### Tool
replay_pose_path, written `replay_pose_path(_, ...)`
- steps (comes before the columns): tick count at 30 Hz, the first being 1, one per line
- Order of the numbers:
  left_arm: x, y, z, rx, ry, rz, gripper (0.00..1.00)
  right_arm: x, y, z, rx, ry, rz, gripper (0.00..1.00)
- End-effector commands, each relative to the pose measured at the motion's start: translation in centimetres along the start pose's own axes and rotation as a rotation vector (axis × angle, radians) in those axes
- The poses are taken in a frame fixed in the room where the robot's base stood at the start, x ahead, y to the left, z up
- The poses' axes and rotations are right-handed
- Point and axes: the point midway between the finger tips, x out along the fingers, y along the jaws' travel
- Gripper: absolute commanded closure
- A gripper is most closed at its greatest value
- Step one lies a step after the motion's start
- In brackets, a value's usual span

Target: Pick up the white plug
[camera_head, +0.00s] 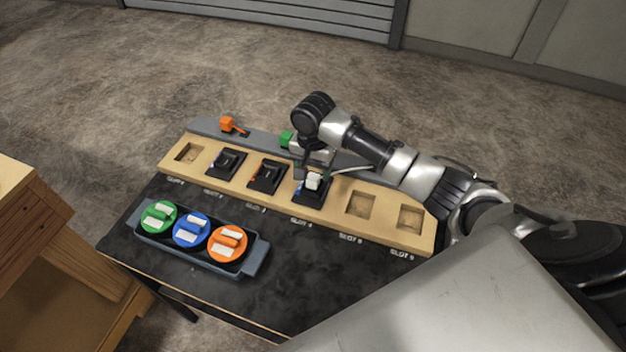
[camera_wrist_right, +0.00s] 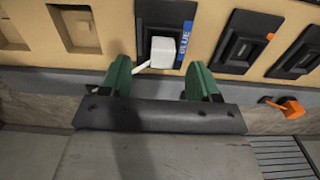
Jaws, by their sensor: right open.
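The white plug (camera_head: 313,181) sits in a black socket on the wooden slot panel (camera_head: 335,205), with a blue label beside it. In the right wrist view the white plug (camera_wrist_right: 163,52) shows as a white block with a thin white piece sticking out to the left. My right gripper (camera_wrist_right: 160,80) is open, its two green fingers apart on either side of the plug's line. The plug lies a little beyond the fingertips and nothing is held. In the head view my right gripper (camera_head: 304,165) is beside the plug, partly hidden by its own wrist. My left gripper is not in view.
A grey tray (camera_head: 257,262) with green, blue and orange round pieces stands at the front left of the black table (camera_head: 300,285). Other panel slots hold black sockets or are empty.

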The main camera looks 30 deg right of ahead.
Motion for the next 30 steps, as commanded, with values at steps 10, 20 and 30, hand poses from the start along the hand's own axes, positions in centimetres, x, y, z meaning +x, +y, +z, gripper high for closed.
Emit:
replay_pose_path(10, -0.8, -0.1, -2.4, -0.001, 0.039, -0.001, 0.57, 4.4, -0.3, -0.8, 0.000, -0.001, 0.002, 0.38)
replay_pose_path(20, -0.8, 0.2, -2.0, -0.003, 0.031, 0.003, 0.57, 5.3, -0.3, -0.8, -0.001, 0.001, 0.000, 0.38)
replay_pose_path(30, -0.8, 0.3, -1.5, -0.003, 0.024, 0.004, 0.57, 5.3, -0.3, -0.8, -0.001, 0.000, 0.000, 0.89)
